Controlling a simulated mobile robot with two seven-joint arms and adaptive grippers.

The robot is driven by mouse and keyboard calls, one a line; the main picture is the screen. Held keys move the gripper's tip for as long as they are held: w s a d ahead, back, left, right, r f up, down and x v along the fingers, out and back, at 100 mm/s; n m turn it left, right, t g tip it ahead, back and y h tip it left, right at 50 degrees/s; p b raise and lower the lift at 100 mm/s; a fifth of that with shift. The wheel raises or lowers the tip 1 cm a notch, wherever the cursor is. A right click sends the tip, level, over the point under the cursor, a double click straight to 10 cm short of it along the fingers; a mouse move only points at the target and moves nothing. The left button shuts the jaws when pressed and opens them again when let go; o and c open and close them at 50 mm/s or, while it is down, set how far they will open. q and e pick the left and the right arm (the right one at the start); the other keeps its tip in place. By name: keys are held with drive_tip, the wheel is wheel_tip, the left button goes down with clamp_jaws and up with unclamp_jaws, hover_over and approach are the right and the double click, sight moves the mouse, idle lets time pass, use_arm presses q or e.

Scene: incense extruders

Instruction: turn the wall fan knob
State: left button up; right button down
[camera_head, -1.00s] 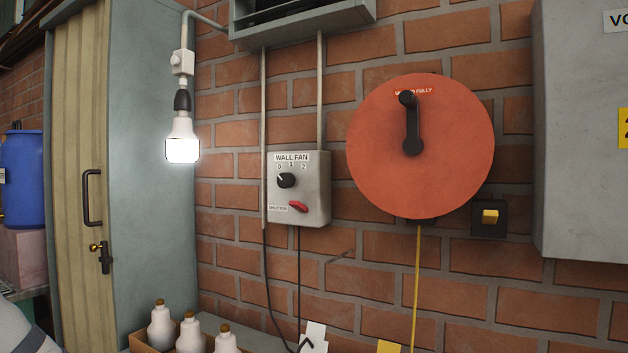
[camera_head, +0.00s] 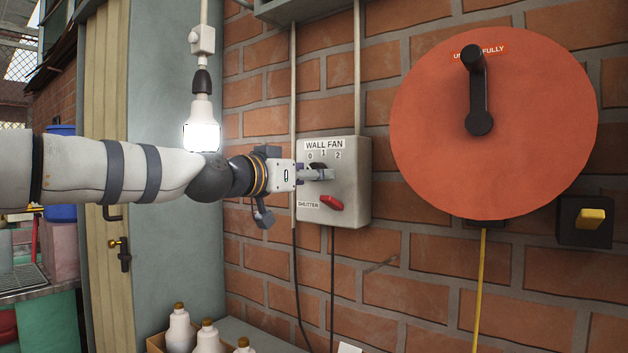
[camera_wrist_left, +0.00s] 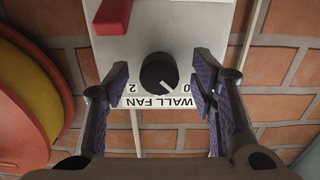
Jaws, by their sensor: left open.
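The wall fan box (camera_head: 352,205) is a grey panel on the brick wall, marked 0, 1 and 2. Its round black knob (camera_wrist_left: 158,72) shows in the wrist view, upside down, with its white pointer line toward the 0. In the head view my fingers mostly hide the knob. My left gripper (camera_head: 311,173) reaches in from the left, in front of the box. In the wrist view the left gripper (camera_wrist_left: 160,78) is open, one finger on each side of the knob, with visible gaps. My right gripper is in neither view.
A red shutter knob (camera_head: 331,202) sits just below on the same box. A lit bulb (camera_head: 202,134) hangs close above my left arm. A large orange disc with a black crank (camera_head: 479,95) is to the right. White bottles (camera_head: 180,332) stand in a box below.

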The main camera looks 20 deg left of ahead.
use_arm(q)
drive_tip(key=shift+w+d+r, duration=0.1)
drive_tip(key=shift+w+d, duration=0.1)
drive_tip(key=shift+w, duration=0.2)
drive_tip(key=c, duration=1.1)
drive_tip(key=shift+c, duration=0.2)
drive_tip(key=shift+a+r+m+p, duration=0.1)
drive_tip(key=shift+m+p, duration=0.6)
drive_tip(key=shift+m, duration=3.75)
drive_tip(key=shift+r+m+p, duration=0.1)
drive_tip(key=shift+m+p, duration=0.6)
drive_tip(key=shift+m, duration=3.75)
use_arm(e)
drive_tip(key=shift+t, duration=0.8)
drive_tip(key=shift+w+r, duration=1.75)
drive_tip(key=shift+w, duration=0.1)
use_arm(q)
drive_tip(key=shift+f, duration=0.1)
